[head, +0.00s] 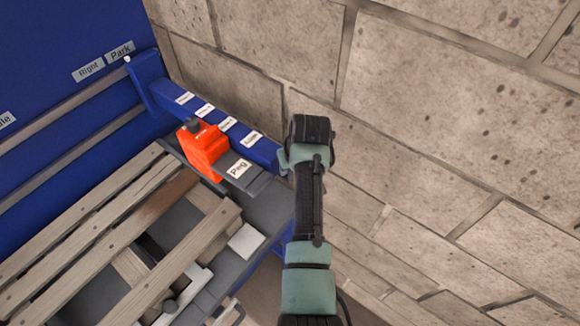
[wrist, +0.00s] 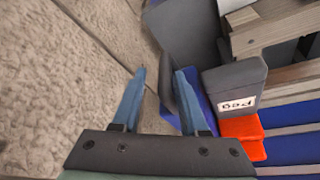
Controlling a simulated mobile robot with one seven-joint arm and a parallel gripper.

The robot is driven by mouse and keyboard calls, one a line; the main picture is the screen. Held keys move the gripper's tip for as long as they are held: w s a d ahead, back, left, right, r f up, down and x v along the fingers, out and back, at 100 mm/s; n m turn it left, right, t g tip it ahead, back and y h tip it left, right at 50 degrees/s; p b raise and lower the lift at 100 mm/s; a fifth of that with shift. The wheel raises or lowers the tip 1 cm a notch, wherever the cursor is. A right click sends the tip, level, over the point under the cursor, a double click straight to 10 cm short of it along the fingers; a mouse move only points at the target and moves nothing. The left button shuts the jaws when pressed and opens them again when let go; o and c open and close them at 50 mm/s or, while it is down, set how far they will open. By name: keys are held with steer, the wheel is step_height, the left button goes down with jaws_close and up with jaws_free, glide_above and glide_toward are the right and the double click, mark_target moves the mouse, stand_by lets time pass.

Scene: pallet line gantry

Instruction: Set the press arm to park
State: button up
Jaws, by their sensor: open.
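In the head view, a blue beam (head: 174,99) runs from beside the blue panel (head: 50,45) down to the right, until my wrist hides its far end. Its panel-side end, with a small white dot on top, is near the "Park" label (head: 120,52); a "Right" label (head: 89,70) is left of that. I cannot tell for sure that this beam is the press arm. An orange block (head: 203,150) with a dark knob sits against it, beside a grey block (head: 245,172) labelled "Peg". In the wrist view, my gripper (wrist: 160,75) is open and empty, left of the grey block.
Several small white labels line the beam. Wooden pallet slats (head: 90,240) lie at lower left over grey machinery. A stone wall (head: 460,120) stands close on the right of my arm; in the wrist view the wall (wrist: 45,90) is left of my fingers.

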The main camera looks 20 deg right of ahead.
steer(key=shift+o, duration=0.6)
steer(key=shift+w+d+r, duration=0.1)
steer(key=shift+w+r, duration=0.05)
steer(key=shift+w, duration=0.1)
steer(key=shift+s, duration=0.1)
steer(key=b+v, duration=0.2)
steer(key=v, duration=1.1)
